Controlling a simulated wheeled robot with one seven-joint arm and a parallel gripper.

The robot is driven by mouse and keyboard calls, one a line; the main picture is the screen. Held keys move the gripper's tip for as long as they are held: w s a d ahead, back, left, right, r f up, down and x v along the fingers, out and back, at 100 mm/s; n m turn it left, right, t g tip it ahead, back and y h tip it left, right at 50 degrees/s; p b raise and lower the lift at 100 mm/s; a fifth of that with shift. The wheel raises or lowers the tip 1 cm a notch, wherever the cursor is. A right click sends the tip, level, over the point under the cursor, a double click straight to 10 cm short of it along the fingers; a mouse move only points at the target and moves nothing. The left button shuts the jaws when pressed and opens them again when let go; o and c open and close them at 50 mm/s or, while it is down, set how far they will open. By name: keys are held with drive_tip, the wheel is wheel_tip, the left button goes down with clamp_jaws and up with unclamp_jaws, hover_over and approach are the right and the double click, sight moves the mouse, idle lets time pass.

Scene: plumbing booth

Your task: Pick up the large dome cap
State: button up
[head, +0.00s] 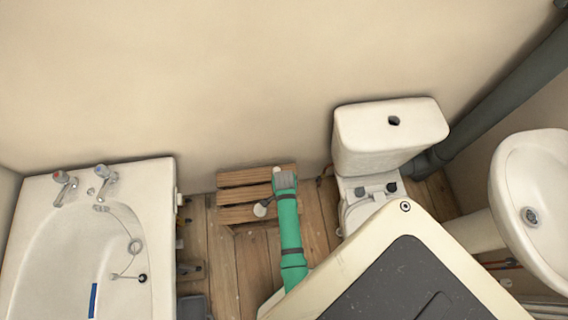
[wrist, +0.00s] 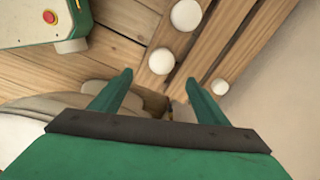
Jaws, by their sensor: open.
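Three round white caps show in the wrist view on or by wooden slats: one at the top (wrist: 186,14), one in the middle (wrist: 161,61) and a smaller-looking one at the right (wrist: 219,87). I cannot tell for sure which is the large dome cap; the top one looks biggest. My gripper (wrist: 159,76) is open and empty, its two green fingers spread below the middle cap in the picture. In the head view my gripper (head: 284,180) is over the slatted wooden stool, with one white cap (head: 260,209) left of my arm. My arm hides part of the stool.
The wooden stool (head: 235,196) stands against the beige wall. A bathtub (head: 160,220) is to the left, a toilet (head: 385,140) to the right, and a washbasin (head: 530,180) at the far right. Bare floorboards (head: 222,255) show between the tub and my arm.

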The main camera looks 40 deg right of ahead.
drive_tip(key=shift+m, duration=0.4)
drive_tip(key=shift+w+d+f, duration=0.1)
drive_tip(key=shift+w+f, duration=0.05)
drive_tip(key=shift+f, duration=1.6)
drive_tip(key=shift+w+d+f, duration=0.1)
drive_tip(key=shift+f, duration=1.6)
drive_tip(key=shift+w+f, duration=0.15)
drive_tip(key=shift+f, duration=1.6)
drive_tip(key=c, duration=1.1)
